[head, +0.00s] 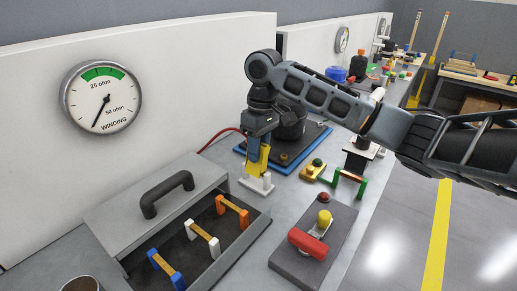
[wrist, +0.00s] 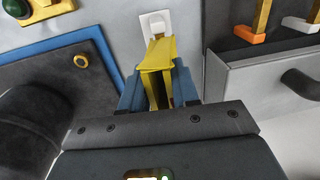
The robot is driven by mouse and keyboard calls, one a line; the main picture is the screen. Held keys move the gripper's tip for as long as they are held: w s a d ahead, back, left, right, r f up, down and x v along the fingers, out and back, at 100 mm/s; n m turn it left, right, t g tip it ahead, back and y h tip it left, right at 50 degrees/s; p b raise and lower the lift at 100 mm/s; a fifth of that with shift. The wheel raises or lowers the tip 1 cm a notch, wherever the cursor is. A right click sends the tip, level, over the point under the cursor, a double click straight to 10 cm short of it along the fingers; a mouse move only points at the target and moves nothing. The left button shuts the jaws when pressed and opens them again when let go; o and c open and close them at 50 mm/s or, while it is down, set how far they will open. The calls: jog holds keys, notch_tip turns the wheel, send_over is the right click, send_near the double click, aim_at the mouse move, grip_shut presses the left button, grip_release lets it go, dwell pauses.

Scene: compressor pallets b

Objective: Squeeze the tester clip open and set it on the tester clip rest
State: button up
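The yellow tester clip (head: 257,162) hangs jaws-down from my gripper (head: 256,146). In the wrist view the blue fingers of my gripper (wrist: 158,88) press on both sides of the clip (wrist: 158,55). The white tester clip rest (head: 256,189), a small base with a short upright post, is directly below the clip. It also shows in the wrist view (wrist: 155,22) just beyond the clip's end. Whether the clip touches the rest is unclear. The red lead (head: 218,138) runs near the wall behind.
A grey open case (head: 250,228) with orange, white and blue handles stands front left. A switch box with red lever (head: 308,243) stands front right. A compressor on a blue-edged pallet (head: 318,140) is behind my gripper. A winding gauge (head: 101,97) hangs on the wall.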

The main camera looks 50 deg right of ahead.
jog(key=o, duration=0.6)
jog(key=shift+o, duration=0.2)
jog(key=shift+r, duration=0.1)
jog(key=r, duration=0.7)
jog(key=shift+d+r, duration=0.3)
jog(key=shift+d, duration=0.1)
